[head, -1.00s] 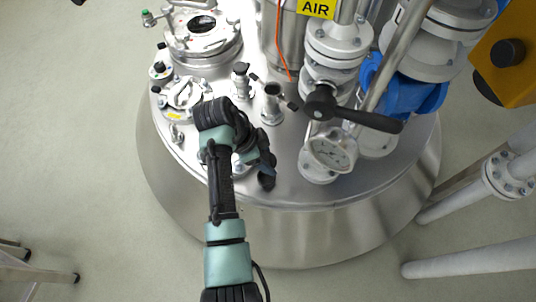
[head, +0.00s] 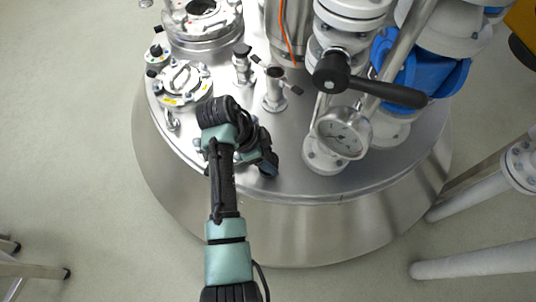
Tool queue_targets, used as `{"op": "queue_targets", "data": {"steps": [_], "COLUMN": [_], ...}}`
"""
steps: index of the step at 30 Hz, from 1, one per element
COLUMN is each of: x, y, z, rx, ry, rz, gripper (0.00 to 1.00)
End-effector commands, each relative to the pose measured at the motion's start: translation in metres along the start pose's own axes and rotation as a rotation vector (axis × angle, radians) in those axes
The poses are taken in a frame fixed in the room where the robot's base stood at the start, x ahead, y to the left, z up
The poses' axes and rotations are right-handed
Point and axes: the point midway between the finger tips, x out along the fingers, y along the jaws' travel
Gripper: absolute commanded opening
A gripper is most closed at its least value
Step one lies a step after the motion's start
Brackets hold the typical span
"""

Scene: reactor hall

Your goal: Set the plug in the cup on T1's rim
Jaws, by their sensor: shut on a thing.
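The big round steel vessel (head: 300,225), which I take to be T1, fills the middle of the head view, its rim curving across the front. My gripper (head: 268,166) is over the lid near the front rim, at the end of my teal and black arm. It points away from the camera, and my wrist covers most of it. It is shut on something. The plug itself cannot be made out; it is hidden by my gripper and wrist. I cannot pick out the cup on the rim either.
Two short steel nozzles (head: 275,92) stand behind my gripper. A clamped hatch (head: 183,84) is to the left. A pressure gauge (head: 343,132) and a black valve lever (head: 372,84) stand close on the right.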

Motion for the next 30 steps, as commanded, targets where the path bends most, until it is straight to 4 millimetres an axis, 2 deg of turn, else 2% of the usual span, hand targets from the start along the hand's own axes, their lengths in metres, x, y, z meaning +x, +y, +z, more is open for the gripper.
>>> {"op": "queue_targets", "data": {"steps": [4,25,26,30], "x": [0.0085,0.0095,0.0095,0.0095], "y": [0.0000,-0.0001,-0.0001,-0.0001], "z": [0.0036,0.0039,0.0039,0.0039], "rx": [0.000,0.000,0.000,0.000], "ry": [0.000,0.000,0.000,0.000], "rz": [0.000,0.000,0.000,0.000], "gripper": [0.12,0.12,0.71,0.96]}}
